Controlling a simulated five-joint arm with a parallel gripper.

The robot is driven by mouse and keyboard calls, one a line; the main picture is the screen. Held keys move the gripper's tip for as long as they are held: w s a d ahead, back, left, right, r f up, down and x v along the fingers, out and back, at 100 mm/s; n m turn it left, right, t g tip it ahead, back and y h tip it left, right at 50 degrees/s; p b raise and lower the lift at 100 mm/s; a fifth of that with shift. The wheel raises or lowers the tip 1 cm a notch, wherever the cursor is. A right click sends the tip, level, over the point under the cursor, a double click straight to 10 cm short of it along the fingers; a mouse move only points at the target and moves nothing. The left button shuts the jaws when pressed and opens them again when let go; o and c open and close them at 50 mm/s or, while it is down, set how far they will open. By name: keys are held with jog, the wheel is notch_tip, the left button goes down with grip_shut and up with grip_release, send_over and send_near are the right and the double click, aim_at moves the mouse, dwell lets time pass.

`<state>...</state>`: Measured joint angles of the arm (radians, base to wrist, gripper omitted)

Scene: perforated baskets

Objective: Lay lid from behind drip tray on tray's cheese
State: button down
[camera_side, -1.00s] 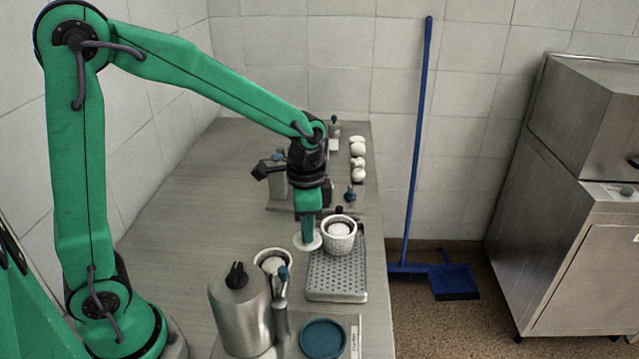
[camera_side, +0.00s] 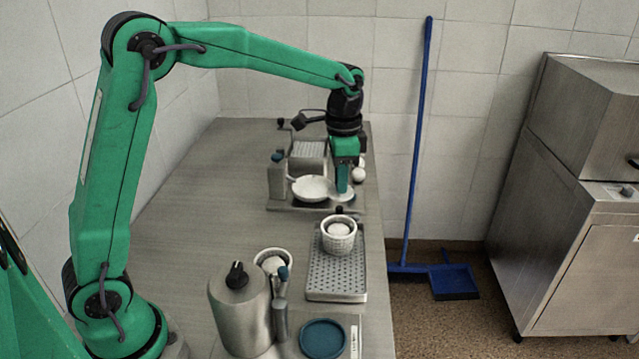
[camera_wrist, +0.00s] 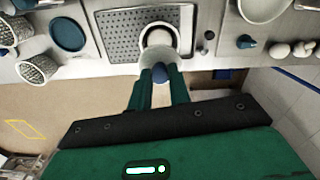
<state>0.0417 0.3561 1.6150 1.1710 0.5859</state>
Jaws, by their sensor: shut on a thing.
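My gripper (camera_side: 343,188) is shut on a pale round lid (camera_side: 345,195). In the wrist view, my fingers (camera_wrist: 160,88) close on the lid's blue knob (camera_wrist: 160,72), and the lid (camera_wrist: 170,57) hangs under it. The perforated drip tray (camera_side: 336,283) lies on the counter, with a white perforated basket (camera_side: 338,243) at its far end. The white cheese (camera_side: 339,229) sits inside that basket; it also shows in the wrist view (camera_wrist: 158,38). In the side view the lid appears beyond the basket, apart from it. In the wrist view it overlaps the basket's edge.
A second basket (camera_side: 272,257) with white contents stands left of the tray, behind a steel jug (camera_side: 240,312). A teal disc (camera_side: 323,338) lies in front. A white pan (camera_side: 311,188) stands beyond the tray. The counter's left side (camera_side: 200,210) is clear.

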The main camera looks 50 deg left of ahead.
jog(key=shift+f, duration=0.2)
jog(key=shift+f, duration=4.2)
jog(key=shift+f, duration=0.6)
jog(key=c, duration=1.2)
grip_release()
jog(key=shift+c, duration=0.2)
jog(key=shift+r, duration=0.15)
jog(key=shift+r, duration=3.85)
